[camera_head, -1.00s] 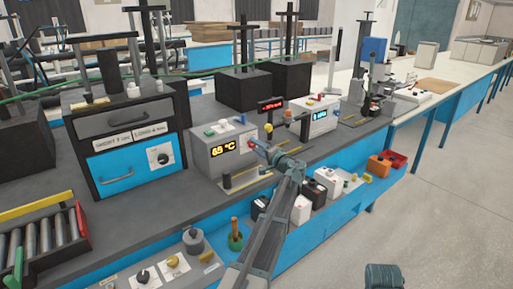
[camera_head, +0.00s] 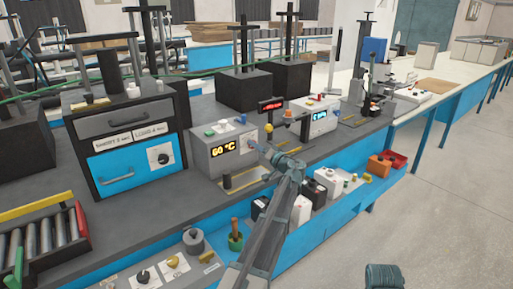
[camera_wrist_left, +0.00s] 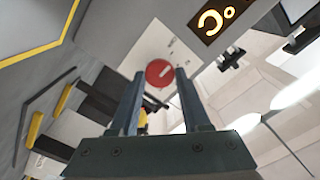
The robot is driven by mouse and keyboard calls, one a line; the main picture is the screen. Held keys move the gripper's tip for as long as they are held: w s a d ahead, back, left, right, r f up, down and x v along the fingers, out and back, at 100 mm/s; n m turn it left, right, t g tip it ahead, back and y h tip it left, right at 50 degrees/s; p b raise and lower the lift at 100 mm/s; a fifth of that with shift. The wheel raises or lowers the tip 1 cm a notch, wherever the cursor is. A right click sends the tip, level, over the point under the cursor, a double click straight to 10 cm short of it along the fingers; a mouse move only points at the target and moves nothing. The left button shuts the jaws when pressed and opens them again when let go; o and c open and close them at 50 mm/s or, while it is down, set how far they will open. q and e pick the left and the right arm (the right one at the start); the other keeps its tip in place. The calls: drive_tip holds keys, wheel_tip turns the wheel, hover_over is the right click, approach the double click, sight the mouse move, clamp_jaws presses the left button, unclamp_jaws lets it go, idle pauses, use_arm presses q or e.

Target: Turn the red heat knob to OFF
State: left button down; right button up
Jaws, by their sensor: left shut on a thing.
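The red heat knob (camera_wrist_left: 159,73) shows in the left wrist view as a round red disc with a pale bar across it, on a light plate. It sits between the fingertips of my left gripper (camera_wrist_left: 158,76), which is shut on it. In the head view my left gripper (camera_head: 258,148) reaches the right front of the grey heater box (camera_head: 203,162) and hides the knob. The box's display (camera_head: 223,149) reads 60 °C in yellow. Any OFF mark is too small to read.
A second box with a blue display (camera_head: 322,117) stands to the right. A black cabinet with a blue drawer (camera_head: 128,170) stands to the left. Several bottles, including a white one (camera_head: 301,209), stand on the lower shelf beside my left arm.

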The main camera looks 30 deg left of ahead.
use_arm(q)
drive_tip(key=shift+s, duration=0.1)
drive_tip(key=shift+c, duration=1.9)
unclamp_jaws()
drive_tip(key=v, duration=1.4)
drive_tip(key=shift+f, duration=0.1)
